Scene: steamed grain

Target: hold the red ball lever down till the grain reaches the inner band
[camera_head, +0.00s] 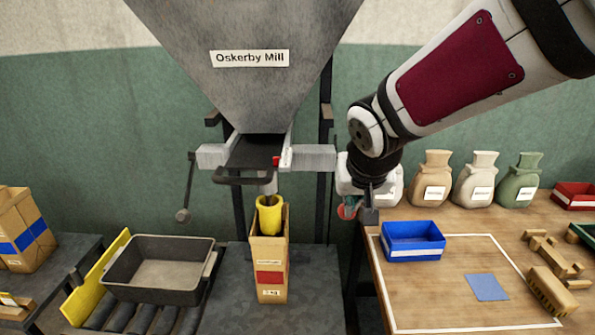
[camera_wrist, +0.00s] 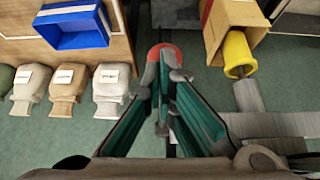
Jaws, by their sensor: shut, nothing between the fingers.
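The red ball (camera_head: 347,211) of the lever is partly hidden behind my gripper (camera_head: 353,203) in the head view, right of the mill's chute. In the wrist view the red ball (camera_wrist: 161,51) shows just beyond the tips of my gripper (camera_wrist: 162,95). The gripper is shut and empty, with its tips at or very near the ball; I cannot tell if they touch. A tan paper bag (camera_head: 268,262) stands upright under the chute, with a yellow spout (camera_head: 270,215) at its mouth. The grain level and any inner band inside the bag are hidden.
The hopper (camera_head: 255,90) is above the bag. A dark tray (camera_head: 160,273) sits on rollers at left. A wooden table (camera_head: 420,290) at right holds a blue bin (camera_head: 412,240), several sacks (camera_head: 475,180) and wooden blocks. A crank (camera_head: 184,214) hangs left of the chute.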

